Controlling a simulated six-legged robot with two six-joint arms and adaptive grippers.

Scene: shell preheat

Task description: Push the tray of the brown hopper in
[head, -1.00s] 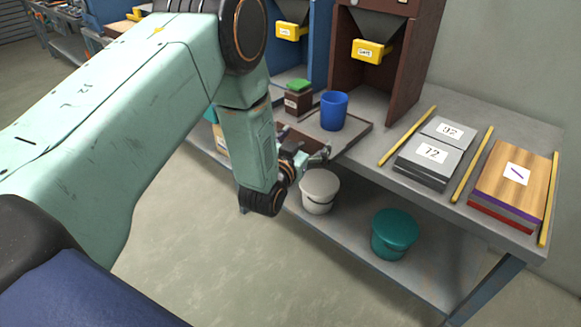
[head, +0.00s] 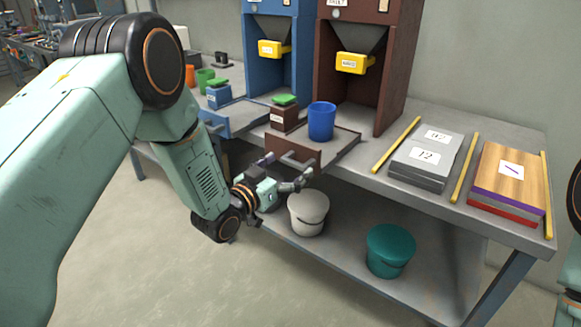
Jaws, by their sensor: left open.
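The brown hopper (head: 395,62) stands at the back of the bench with a yellow spout (head: 352,63). Its brown tray (head: 341,149) sticks out toward me past the bench's front edge, its front panel (head: 290,150) facing my left gripper. My right gripper is out of view; only a bit of that arm shows at the right edge.
A blue hopper (head: 273,22) with its own pulled-out blue tray (head: 238,122) stands to the left. Grey plates (head: 427,158), yellow bars (head: 463,165) and a wooden board stack (head: 508,176) lie right. White (head: 308,213) and teal (head: 389,252) buckets are on the lower shelf.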

